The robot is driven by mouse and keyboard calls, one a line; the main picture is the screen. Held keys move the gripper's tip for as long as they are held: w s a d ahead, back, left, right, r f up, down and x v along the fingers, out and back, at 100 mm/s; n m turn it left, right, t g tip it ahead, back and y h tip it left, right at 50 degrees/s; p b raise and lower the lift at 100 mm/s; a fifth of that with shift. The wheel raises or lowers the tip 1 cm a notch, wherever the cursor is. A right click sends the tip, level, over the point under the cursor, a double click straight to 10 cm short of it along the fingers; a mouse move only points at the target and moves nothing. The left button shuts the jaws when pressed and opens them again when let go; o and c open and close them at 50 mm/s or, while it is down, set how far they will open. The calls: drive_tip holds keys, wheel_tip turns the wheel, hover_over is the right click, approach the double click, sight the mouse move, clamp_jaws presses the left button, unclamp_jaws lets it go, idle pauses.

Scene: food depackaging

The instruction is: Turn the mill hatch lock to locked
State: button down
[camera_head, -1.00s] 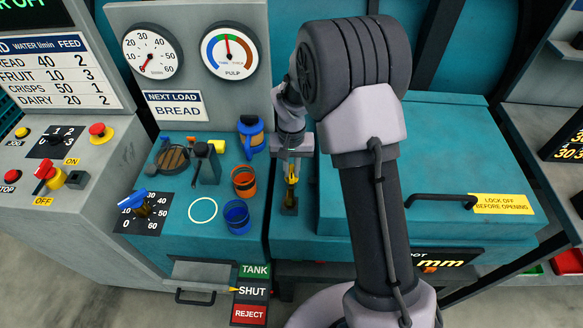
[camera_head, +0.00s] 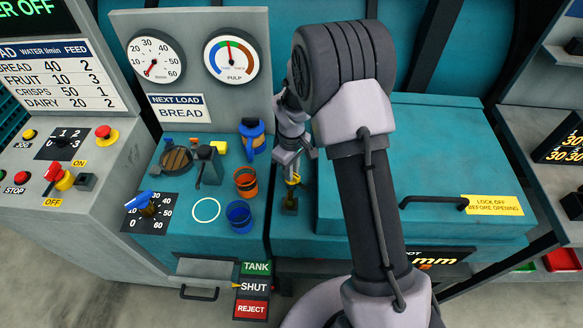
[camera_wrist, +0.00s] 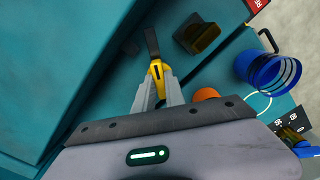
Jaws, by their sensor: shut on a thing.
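The hatch lock's yellow handle (camera_wrist: 156,70) sits between my fingertips in the wrist view, with a dark bar (camera_wrist: 151,42) reaching beyond it. In the head view the yellow handle (camera_head: 292,181) is small, beneath my gripper (camera_head: 291,173), just left of the teal mill hatch (camera_head: 420,140). My gripper (camera_wrist: 157,78) is shut on the handle and points down at it. A dark block (camera_head: 289,204) stands at the lock's near side. No locked or unlocked mark on the lock is readable.
The hatch has a black bar handle (camera_head: 432,202) and a yellow "LOCK OFF BEFORE OPENING" label (camera_head: 492,205). Orange (camera_head: 246,182) and blue (camera_head: 239,216) cups stand left of the lock. My arm covers the hatch's left part.

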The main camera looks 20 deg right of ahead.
drive_tip(key=n+p, duration=0.2)
drive_tip(key=n, duration=0.4)
drive_tip(key=shift+n, duration=0.4)
idle(0.3)
drive_tip(key=c, duration=1.4)
unclamp_jaws()
drive_tip(key=shift+r, duration=0.1)
wheel_tip(320, 180, up, 17)
drive_tip(key=p, duration=0.4)
drive_tip(key=shift+r, duration=0.15)
